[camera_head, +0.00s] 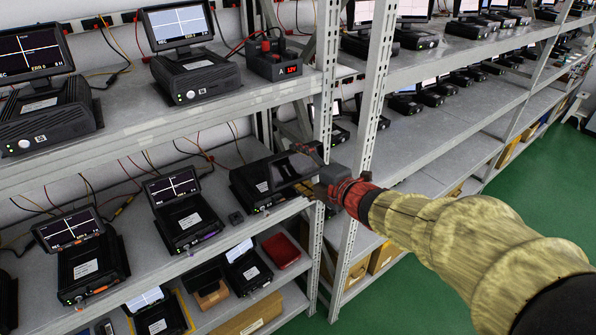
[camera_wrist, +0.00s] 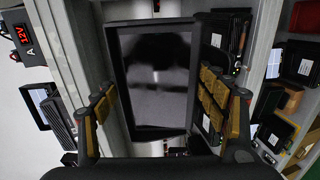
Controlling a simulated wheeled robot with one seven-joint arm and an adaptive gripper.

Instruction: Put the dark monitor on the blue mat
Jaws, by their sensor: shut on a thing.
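The dark monitor (camera_head: 292,169) has a blank screen and stands at the right end of the middle shelf, over a black box unit (camera_head: 250,187). In the wrist view the dark monitor (camera_wrist: 152,75) fills the space between the fingers, with faint grey reflections on its screen. My gripper (camera_head: 320,170) reaches in from the right at the shelf post and is shut on the monitor's edges; it also shows in the wrist view (camera_wrist: 162,103). I cannot tell whether the monitor still touches the unit. I see no blue mat in either view.
Metal rack posts (camera_head: 369,90) stand close beside my gripper. The upper shelf (camera_head: 140,120) is just above it. Units with lit screens (camera_head: 185,218) stand to the left. A red box (camera_head: 281,250) lies on the shelf below. Green floor (camera_head: 535,190) is open at right.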

